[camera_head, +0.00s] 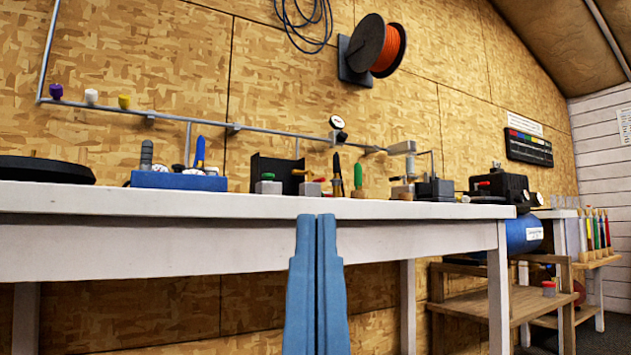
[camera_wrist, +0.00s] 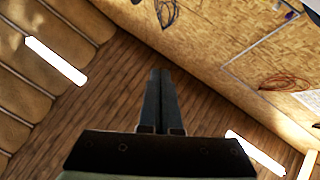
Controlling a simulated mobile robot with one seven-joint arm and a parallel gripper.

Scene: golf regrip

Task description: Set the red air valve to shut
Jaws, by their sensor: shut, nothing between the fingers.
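A small grey block with a red lever (camera_head: 313,180) stands on the workbench (camera_head: 160,203) in the head view. It may be the red air valve; its setting is too small to read. A similar block with a green lever (camera_head: 268,177) is just left of it. Another small red part (camera_head: 485,184) is on the dark machine at the right, and I cannot tell if it is a valve. My gripper (camera_head: 316,217) is shut and empty. Its blue fingers point up in front of the bench's edge, apart from the valve. The wrist view shows the shut fingers (camera_wrist: 160,72) and no valve.
A blue block with gauges (camera_head: 180,181) and a dark bracket (camera_head: 278,170) stand on the bench. Upright tools (camera_head: 338,178) are close right of the red lever. A grey pipe (camera_head: 270,132) runs along the wall behind. A wooden shelf unit (camera_head: 500,298) is at the right.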

